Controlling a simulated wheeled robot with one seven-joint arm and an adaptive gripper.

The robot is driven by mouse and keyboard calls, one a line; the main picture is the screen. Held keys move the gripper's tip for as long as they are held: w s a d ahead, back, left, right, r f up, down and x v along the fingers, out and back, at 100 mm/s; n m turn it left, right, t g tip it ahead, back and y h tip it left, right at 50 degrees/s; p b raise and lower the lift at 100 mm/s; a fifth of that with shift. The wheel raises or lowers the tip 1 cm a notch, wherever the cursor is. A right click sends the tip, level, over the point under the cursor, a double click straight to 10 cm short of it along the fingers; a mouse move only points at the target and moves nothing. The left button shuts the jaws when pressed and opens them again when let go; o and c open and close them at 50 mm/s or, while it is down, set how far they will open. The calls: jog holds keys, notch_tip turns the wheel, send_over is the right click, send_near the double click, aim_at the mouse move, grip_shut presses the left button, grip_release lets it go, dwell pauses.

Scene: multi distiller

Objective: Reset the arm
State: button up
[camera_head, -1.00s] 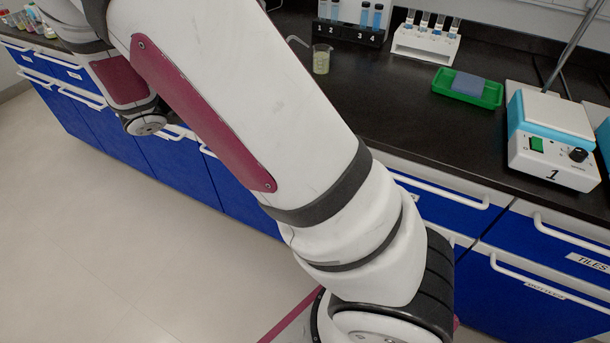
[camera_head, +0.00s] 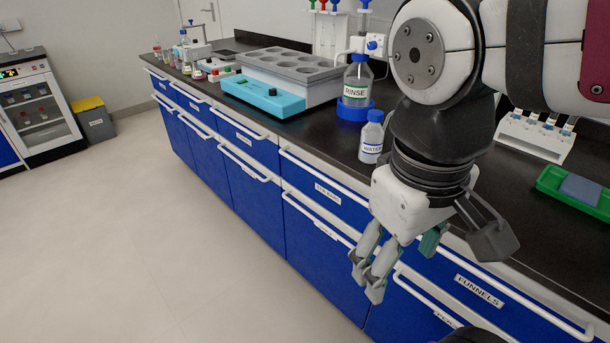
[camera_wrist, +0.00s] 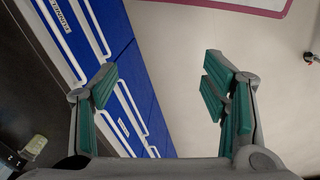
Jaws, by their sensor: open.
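My gripper (camera_head: 400,264) shows in the head view, pointing down in front of the blue drawers. It is open and empty. In the wrist view my gripper (camera_wrist: 160,88) has its green-padded fingers wide apart, with only floor and drawer fronts between and beyond them. The arm comes in from the upper right of the head view and hides part of the bench top.
The black bench top (camera_head: 325,135) carries a white water bottle (camera_head: 371,140), a rinse bottle (camera_head: 357,82), a teal-fronted bath (camera_head: 263,96) and a green tray (camera_head: 560,198). Drawer handles stick out close to my gripper. The floor (camera_head: 170,240) at left is clear.

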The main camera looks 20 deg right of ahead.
jog(key=shift+s+a+m+t+y, duration=0.5)
jog(key=shift+s+a, duration=0.35)
jog(key=shift+a, duration=0.3)
notch_tip(320, 180, up, 16)
jog(key=t+p, duration=0.2)
jog(key=p, duration=1.2)
jog(key=shift+t, duration=0.4)
jog(key=shift+d, duration=0.1)
